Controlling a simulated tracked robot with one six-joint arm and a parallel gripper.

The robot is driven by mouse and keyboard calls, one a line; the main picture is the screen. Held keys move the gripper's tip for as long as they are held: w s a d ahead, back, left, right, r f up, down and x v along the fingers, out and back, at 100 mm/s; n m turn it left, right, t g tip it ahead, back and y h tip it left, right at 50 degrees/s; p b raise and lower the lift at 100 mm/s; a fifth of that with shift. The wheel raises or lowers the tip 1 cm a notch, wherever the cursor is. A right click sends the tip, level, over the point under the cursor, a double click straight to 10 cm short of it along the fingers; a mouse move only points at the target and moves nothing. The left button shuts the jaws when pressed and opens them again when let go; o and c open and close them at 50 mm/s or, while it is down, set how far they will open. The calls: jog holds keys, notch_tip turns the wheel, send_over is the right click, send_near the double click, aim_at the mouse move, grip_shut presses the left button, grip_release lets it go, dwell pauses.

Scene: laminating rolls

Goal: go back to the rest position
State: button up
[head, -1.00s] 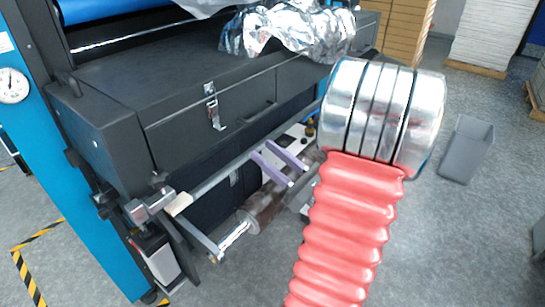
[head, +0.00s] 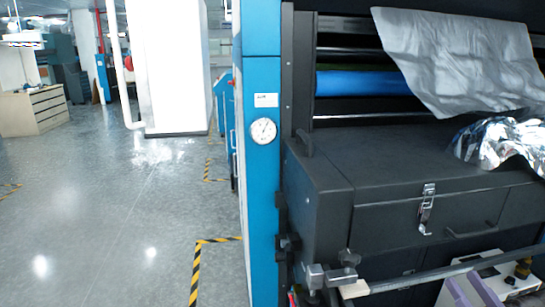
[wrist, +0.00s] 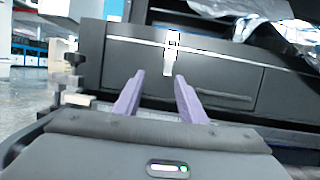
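My gripper (head: 463,281) shows at the lower right of the head view, with its two purple fingers in front of the dark laminating machine (head: 335,190). In the wrist view my gripper (wrist: 160,75) has its fingers spread apart, with nothing between them. The fingers point toward the machine's front panel and its metal latch (wrist: 172,52). The latch also shows in the head view (head: 427,208). Most of my arm is outside the head view.
A blue upright (head: 262,200) carries a round gauge (head: 263,130). A metal bar (head: 440,272) runs along the machine's front. Crumpled silver film (head: 500,140) lies on top. Open grey floor (head: 100,220) stretches left, with yellow-black tape (head: 196,270) beside the machine.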

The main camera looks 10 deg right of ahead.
jog(key=w+a+f+n+g+y, duration=0.15)
jog(key=a+n+g+y, duration=0.4)
jog(key=a, duration=0.55)
jog(key=w+a+f+n+g+y, duration=0.1)
jog(key=w+a+n+g+y, duration=0.1)
jog(key=a+n+g+y, duration=0.65)
jog(key=s+a+f+n+g+h, duration=0.3)
jog(key=s+a+n+h, duration=0.1)
jog(key=a+n, duration=0.15)
jog(key=s+a+f+n+g+h, duration=0.3)
jog(key=s+a+n+h, duration=0.15)
jog(key=a, duration=0.25)
notch_tip(320, 180, up, 6)
jog(key=w+d+n+t+h, duration=0.2)
jog(key=n+t+h, duration=0.1)
jog(key=n+h, duration=0.4)
jog(key=n, duration=0.3)
jog(key=shift+n+t, duration=0.3)
jog(key=shift+t, duration=0.1)
jog(key=shift+d+r, duration=0.1)
